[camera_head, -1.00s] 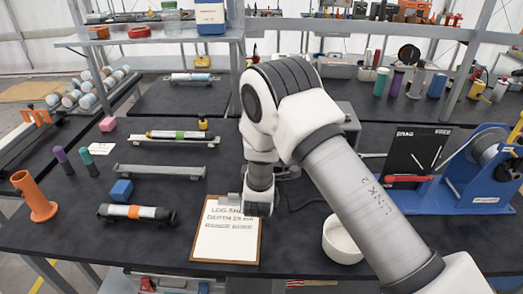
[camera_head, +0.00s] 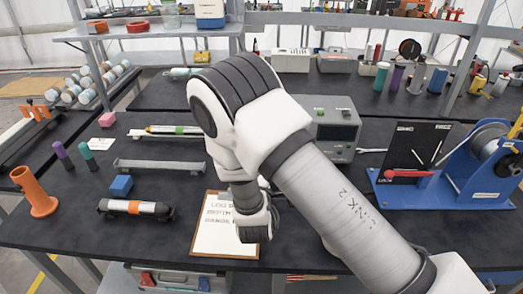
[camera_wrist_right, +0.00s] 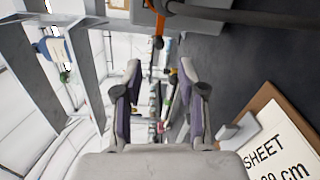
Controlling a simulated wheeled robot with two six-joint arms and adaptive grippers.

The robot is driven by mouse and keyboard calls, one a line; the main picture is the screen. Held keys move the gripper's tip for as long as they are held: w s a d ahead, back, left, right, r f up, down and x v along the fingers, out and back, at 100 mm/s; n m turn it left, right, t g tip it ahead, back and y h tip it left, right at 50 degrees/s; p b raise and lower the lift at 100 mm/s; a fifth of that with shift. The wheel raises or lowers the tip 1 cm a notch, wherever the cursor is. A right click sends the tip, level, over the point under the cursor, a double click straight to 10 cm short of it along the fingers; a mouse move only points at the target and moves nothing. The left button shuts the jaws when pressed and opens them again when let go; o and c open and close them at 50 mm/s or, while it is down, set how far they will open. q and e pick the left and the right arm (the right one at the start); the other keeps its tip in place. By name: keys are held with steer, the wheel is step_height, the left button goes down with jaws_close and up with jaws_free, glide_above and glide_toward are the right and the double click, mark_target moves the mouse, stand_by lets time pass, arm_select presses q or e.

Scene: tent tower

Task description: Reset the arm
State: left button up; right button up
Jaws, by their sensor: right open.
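My right arm (camera_head: 345,205) comes in from the lower right of the head view and bends at a large elbow in the middle. Its wrist end hangs over the right side of a clipboard (camera_head: 208,240) with a printed sheet. My right gripper (camera_wrist_right: 158,78) shows in the wrist view with its two fingers apart and nothing between them. In the head view its fingers are hidden by the arm. The clipboard also shows in the wrist view (camera_wrist_right: 262,108), at the lower right. My left gripper is not in view.
A grey instrument box (camera_head: 335,132) stands behind the arm. A blue winch-like stand (camera_head: 470,185) is at the right.

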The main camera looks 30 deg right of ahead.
steer(key=v, duration=0.3)
steer(key=shift+s+a, duration=0.15)
steer(key=shift+s, duration=0.05)
